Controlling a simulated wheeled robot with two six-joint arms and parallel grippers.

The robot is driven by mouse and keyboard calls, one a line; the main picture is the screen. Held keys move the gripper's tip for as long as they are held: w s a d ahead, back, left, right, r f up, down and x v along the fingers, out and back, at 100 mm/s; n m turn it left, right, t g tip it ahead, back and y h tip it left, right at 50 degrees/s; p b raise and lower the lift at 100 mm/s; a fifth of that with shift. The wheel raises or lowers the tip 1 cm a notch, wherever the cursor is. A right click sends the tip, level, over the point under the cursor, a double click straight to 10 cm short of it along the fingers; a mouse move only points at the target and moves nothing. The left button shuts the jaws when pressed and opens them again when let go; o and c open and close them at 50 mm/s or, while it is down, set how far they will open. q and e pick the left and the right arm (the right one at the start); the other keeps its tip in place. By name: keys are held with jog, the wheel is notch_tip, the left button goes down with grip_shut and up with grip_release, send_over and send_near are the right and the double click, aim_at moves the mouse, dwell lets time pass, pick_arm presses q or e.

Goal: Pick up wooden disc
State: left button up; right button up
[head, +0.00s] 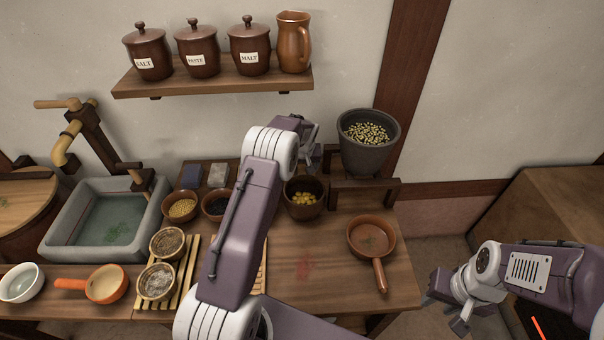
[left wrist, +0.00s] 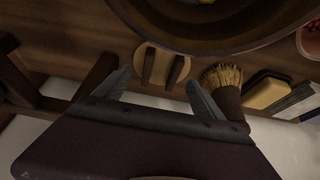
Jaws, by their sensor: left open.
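The wooden disc (left wrist: 152,66) is pale and round, with two dark upright bars on top, and lies on the wooden surface in the left wrist view. My left gripper (left wrist: 160,94) is open, with one finger on each side of the view and the disc between and just beyond the fingertips. I cannot tell whether the fingers touch it. In the head view my left gripper (head: 312,150) is at the back of the table, and I cannot make out the disc there. My right gripper (head: 446,312) is empty at the lower right, its fingers apart.
A dark bowl of yellow pieces (head: 304,205) stands close to the disc. A brush (left wrist: 226,92) and a pale block (left wrist: 266,92) lie beside my left fingers. A grey pot (head: 368,155) stands on the right, with a brown pan (head: 372,238) in front.

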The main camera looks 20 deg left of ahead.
aim_at(302, 172)
pick_arm(q)
jog(key=x, duration=0.2)
jog(key=shift+w+a+f, duration=0.15)
jog(key=shift+f, duration=0.1)
jog(key=shift+r, duration=0.1)
jog(key=shift+c, duration=1.2)
jog(key=c, duration=1.2)
jog(key=shift+c, duration=0.2)
